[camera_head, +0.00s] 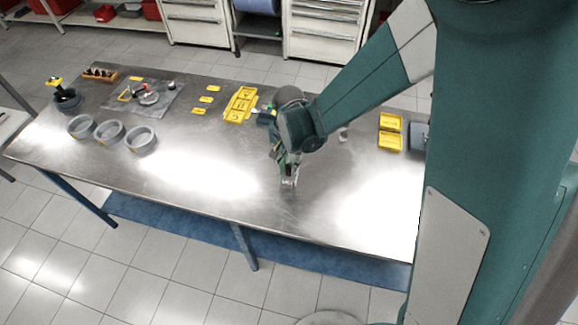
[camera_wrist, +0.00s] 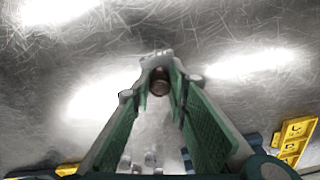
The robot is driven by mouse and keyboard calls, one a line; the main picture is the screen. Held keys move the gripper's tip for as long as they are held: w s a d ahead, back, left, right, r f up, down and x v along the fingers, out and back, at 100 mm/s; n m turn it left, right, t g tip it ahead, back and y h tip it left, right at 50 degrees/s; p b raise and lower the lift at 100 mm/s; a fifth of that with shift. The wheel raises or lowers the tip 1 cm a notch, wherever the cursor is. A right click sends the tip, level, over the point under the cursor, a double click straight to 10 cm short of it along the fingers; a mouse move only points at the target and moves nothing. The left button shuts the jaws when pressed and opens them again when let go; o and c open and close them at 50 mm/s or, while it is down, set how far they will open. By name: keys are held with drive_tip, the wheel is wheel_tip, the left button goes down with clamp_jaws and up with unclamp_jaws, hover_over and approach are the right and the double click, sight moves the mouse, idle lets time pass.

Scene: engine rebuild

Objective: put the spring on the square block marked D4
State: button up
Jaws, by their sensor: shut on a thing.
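My gripper (camera_wrist: 160,85) points down over the bare middle of the table; in the head view its fingertips (camera_head: 289,181) are low over the metal top. Its fingers are closed on a small brownish round piece (camera_wrist: 160,81), seen end-on between the tips. It may be the spring, but coils are too small to make out. Several yellow marked pieces show in the head view, among them small flat ones (camera_head: 206,99). Their marks are too small to read, so I cannot tell which is block D4. A yellow marked piece (camera_wrist: 294,139) shows at the right of the wrist view.
The steel table (camera_head: 200,170) is clear around my gripper. A yellow tray (camera_head: 240,105) stands behind it, and two yellow bins (camera_head: 390,123) stand at the right. Three grey rings (camera_head: 110,132) and a grey mat (camera_head: 170,97) with parts lie at the left.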

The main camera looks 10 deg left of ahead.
drive_tip(key=shift+f, duration=0.2)
drive_tip(key=o, duration=0.8)
drive_tip(key=shift+o, duration=0.2)
drive_tip(key=shift+r, duration=0.2)
wheel_tip(320, 180, up, 12)
idle(0.4)
idle(0.6)
